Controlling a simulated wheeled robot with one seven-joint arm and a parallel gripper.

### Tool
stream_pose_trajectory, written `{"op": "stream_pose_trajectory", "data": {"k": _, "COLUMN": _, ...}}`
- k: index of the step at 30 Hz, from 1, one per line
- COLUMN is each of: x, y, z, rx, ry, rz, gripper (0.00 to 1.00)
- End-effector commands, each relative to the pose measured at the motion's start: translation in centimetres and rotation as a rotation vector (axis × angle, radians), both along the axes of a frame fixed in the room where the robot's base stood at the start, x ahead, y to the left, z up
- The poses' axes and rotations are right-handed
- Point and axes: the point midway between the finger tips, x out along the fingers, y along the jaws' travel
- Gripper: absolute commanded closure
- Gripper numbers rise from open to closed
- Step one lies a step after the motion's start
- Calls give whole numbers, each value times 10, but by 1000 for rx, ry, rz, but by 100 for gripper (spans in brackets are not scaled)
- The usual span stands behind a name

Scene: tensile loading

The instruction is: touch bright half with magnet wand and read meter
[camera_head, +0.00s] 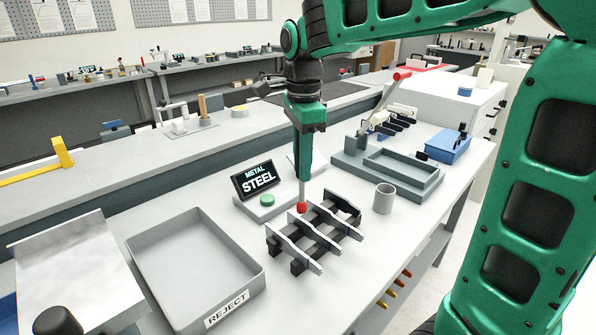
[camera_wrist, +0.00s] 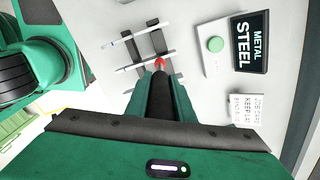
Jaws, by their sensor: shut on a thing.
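My gripper (camera_head: 305,165) is shut on the magnet wand (camera_wrist: 161,95), which points down and ends in a red tip (camera_head: 302,207). The tip is at the far end of the silvery test bars on a dark rack (camera_head: 296,267). In the wrist view the red tip (camera_wrist: 160,63) overlaps one end of a bar (camera_wrist: 132,68); whether it touches or hovers just above, I cannot tell. Which half is brighter is not clear. The meter (camera_head: 255,180) stands behind the rack, and its screen reads "METAL STEEL". It also shows in the wrist view (camera_wrist: 250,43).
A grey tray labelled REJECT (camera_head: 190,258) lies to the left. A grey cup (camera_head: 384,198) stands right of the rack. A grey fixture with a red-handled lever (camera_head: 395,175) and a blue box (camera_head: 446,147) are farther right. A small sign (camera_wrist: 247,108) stands near the meter.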

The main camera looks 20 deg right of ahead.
Motion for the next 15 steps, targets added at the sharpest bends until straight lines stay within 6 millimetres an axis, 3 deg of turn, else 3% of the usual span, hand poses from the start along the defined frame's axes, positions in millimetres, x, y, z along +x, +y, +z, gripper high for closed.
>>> {"op": "stream_pose_trajectory", "data": {"k": 15, "x": 0, "y": 0, "z": 36, "rx": 1, "ry": -3, "rz": 0, "gripper": 100}}
